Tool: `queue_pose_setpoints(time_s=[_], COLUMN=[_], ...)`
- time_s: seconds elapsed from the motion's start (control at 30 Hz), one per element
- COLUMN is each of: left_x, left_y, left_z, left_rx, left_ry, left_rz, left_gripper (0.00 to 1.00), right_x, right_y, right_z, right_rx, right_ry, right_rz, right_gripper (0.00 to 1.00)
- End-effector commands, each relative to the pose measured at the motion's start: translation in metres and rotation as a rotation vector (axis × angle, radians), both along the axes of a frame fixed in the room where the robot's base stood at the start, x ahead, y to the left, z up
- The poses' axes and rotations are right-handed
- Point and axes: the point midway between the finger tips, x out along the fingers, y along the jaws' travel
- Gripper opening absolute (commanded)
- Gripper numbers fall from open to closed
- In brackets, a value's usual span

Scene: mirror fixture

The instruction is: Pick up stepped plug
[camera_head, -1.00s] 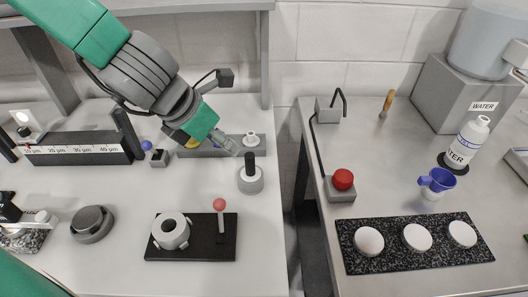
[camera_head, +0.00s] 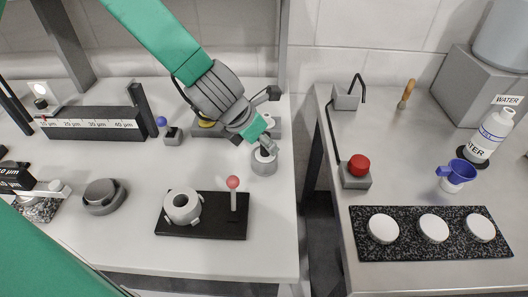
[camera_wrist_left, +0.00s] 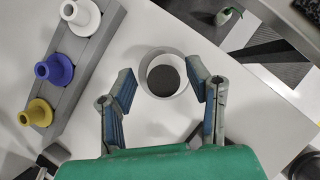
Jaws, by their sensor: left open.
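A light grey round piece with a narrower black upper part, which looks like the stepped plug (camera_head: 264,166), stands upright on the left bench near its right edge. In the left wrist view the plug (camera_wrist_left: 163,74) shows from above as a dark disc inside a light grey ring. My left gripper (camera_head: 264,148) is directly over it, pointing down, and hides its black top in the head view. In the left wrist view my left gripper (camera_wrist_left: 160,78) is open, with one finger on each side of the plug. Contact cannot be told. My right gripper is not in view.
Behind the plug, a grey rack (camera_wrist_left: 92,52) holds white (camera_wrist_left: 82,17), blue (camera_wrist_left: 54,71) and yellow (camera_wrist_left: 37,113) flanged pieces. A black plate (camera_head: 222,228) with a grey ring part and red-knobbed lever stands in front. A gap separates the right bench.

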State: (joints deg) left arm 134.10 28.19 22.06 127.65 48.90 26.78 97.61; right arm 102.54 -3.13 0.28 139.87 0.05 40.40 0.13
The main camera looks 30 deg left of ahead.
Motion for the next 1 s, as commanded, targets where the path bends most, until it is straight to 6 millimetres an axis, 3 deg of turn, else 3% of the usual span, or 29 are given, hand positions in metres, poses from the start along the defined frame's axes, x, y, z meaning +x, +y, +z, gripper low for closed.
queue_pose_setpoints(time_s=[0.3, 0.43, 0.77, 0.87, 1.0], left_x=[0.002, 0.002, 0.002, 0.003, 0.003], left_y=[-0.003, -0.001, -0.001, -0.001, -0.001], left_z=[-0.004, -0.005, -0.004, 0.006, 0.034], left_rx=[0.001, 0.000, 0.001, 0.002, 0.002], left_ry=[-0.003, -0.002, 0.000, -0.003, -0.006], left_rz=[-0.001, -0.001, 0.000, -0.001, -0.001], left_gripper=[0.45, 0.00, 0.00, 0.00, 0.00], right_x=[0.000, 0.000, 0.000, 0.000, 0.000], right_y=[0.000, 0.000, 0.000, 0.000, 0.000], right_z=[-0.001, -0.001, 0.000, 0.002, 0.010], right_rx=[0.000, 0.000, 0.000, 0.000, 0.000], right_ry=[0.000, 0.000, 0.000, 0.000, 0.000], right_rz=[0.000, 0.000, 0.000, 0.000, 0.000], right_gripper=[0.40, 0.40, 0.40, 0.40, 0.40])
